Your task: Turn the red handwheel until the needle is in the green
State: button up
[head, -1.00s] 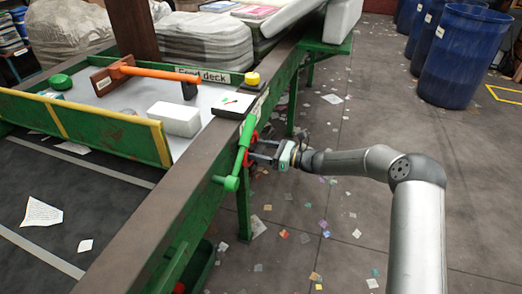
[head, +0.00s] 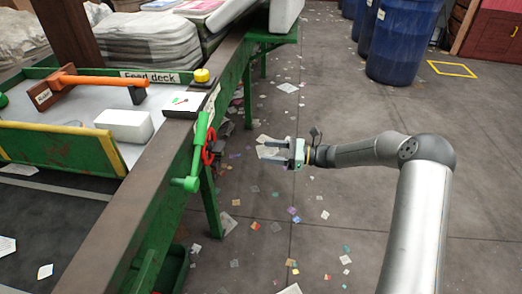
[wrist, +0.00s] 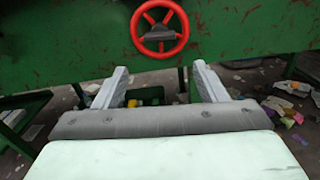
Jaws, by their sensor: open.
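The red handwheel (head: 208,153) is mounted on the outer side of the green conveyor frame, behind a green lever. In the wrist view the wheel (wrist: 160,51) shows face-on at the top centre, with a dark hub. My gripper (head: 263,148) is to the right of the wheel, clear of it, pointing at it. In the wrist view its two fingers (wrist: 160,72) are spread and empty below the wheel. A white gauge plate (head: 184,104) lies on the frame's top edge, with small green and red marks. The needle's exact reading is too small to tell.
The green lever (head: 198,150) stands close beside the wheel. Blue barrels (head: 404,42) stand at the back. The floor around my arm has only scattered scraps.

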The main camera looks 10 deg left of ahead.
jog(key=shift+f, duration=0.1)
jog(key=b, duration=0.8)
send_near(219, 148)
jog(key=a, duration=0.7)
jog(key=w+a+f, duration=0.1)
jog(key=a, duration=0.2)
jog(key=shift+a, duration=0.15)
jog(key=c, duration=0.7)
